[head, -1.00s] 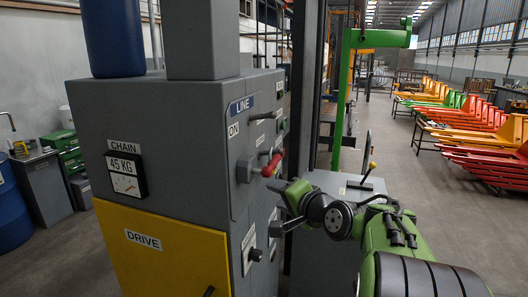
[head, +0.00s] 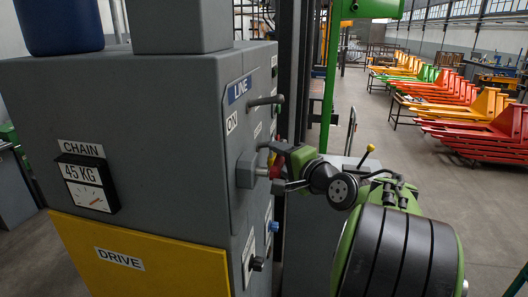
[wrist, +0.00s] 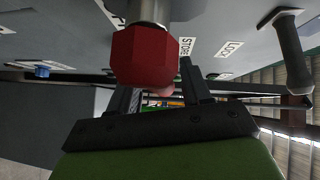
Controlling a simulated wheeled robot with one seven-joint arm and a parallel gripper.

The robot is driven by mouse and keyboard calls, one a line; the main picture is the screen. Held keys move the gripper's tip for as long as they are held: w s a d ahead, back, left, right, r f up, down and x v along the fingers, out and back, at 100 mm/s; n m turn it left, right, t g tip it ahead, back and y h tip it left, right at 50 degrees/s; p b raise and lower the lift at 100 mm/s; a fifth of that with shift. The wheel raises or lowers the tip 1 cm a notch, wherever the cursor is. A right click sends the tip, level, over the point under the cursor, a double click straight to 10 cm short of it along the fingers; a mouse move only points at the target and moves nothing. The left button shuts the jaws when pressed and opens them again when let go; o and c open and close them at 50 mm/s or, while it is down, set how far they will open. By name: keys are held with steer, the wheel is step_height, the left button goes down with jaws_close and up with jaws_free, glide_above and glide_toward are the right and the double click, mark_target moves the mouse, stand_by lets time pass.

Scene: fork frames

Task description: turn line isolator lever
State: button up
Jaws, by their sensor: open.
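The line isolator lever has a red grip (head: 276,167) on a grey boss on the cabinet's side panel, below the "LINE" and "ON" labels. My gripper (head: 281,173) is at the lever and partly hides it in the head view. In the wrist view the red grip (wrist: 146,57) shows large, end-on, with its metal shaft running up to the panel. My gripper's two dark fingers (wrist: 163,92) stand open behind it in the picture. Whether they touch the grip I cannot tell.
A dark grey handle (head: 265,101) sticks out of the panel above the lever; a dark handle also shows at right in the wrist view (wrist: 290,55). A black knob (head: 257,264) and a blue knob (head: 273,227) sit lower. A green post (head: 330,90) stands behind.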

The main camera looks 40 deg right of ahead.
steer(key=shift+w+d, duration=0.15)
steer(key=shift+w, duration=0.3)
steer(key=shift+s+r, duration=0.15)
steer(key=shift+s, duration=0.35)
steer(key=shift+w, duration=0.15)
jaws_close()
